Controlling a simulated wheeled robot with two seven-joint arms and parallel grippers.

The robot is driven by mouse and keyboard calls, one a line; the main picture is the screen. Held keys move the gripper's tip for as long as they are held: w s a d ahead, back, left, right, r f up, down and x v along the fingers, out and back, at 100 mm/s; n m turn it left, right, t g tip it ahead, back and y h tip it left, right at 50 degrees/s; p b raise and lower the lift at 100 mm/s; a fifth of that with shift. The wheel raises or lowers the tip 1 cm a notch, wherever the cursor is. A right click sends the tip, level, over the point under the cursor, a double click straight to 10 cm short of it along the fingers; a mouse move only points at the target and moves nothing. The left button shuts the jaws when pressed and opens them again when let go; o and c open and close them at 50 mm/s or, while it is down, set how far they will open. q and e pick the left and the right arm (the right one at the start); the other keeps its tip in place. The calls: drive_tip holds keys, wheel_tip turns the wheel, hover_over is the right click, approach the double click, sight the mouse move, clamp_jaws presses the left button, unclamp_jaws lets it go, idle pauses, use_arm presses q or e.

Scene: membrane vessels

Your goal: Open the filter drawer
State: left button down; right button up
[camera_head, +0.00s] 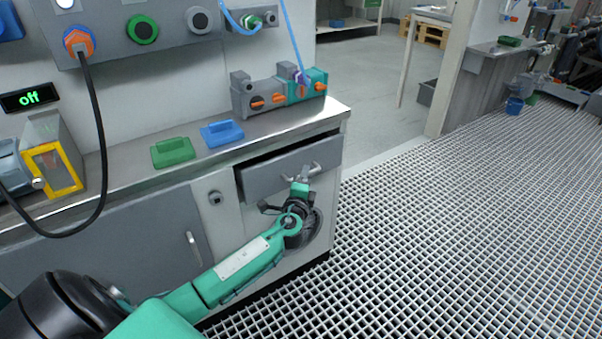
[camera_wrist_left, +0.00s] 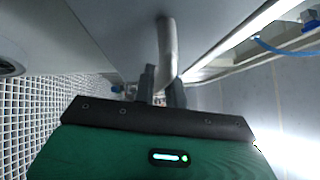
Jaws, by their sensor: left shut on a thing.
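The filter drawer (camera_head: 262,180) is a grey front below the counter's right end. A dark gap shows along its top and left edge, so it stands somewhat out from the cabinet. Its bar handle (camera_head: 313,169) is on the front. My left gripper (camera_head: 303,176) reaches in from the left and is shut on the handle. In the left wrist view the light handle (camera_wrist_left: 167,55) runs down between the two dark fingers (camera_wrist_left: 162,90). The inside of the drawer is hidden. My right gripper is not in view.
A green tray (camera_head: 173,152) and a blue tray (camera_head: 222,133) lie on the counter. A valve block (camera_head: 278,95) with orange knobs stands behind them. A black cable (camera_head: 98,140) hangs at the left. The grating floor (camera_head: 450,220) at the right is clear.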

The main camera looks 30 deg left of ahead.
use_arm(q)
drive_tip(key=s+d, duration=0.4)
drive_tip(key=d, duration=0.6)
drive_tip(key=s+d+b, duration=0.1)
drive_tip(key=s+d, duration=0.3)
drive_tip(key=d, duration=0.5)
drive_tip(key=shift+d, duration=0.35)
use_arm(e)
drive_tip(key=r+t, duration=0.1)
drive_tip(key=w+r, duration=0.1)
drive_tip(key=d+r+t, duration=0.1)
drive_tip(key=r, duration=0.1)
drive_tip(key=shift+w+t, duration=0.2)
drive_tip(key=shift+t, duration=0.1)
use_arm(q)
drive_tip(key=c, duration=1.5)
unclamp_jaws()
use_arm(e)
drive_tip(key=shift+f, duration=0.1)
use_arm(q)
drive_tip(key=shift+o, duration=0.2)
drive_tip(key=v, duration=1.4)
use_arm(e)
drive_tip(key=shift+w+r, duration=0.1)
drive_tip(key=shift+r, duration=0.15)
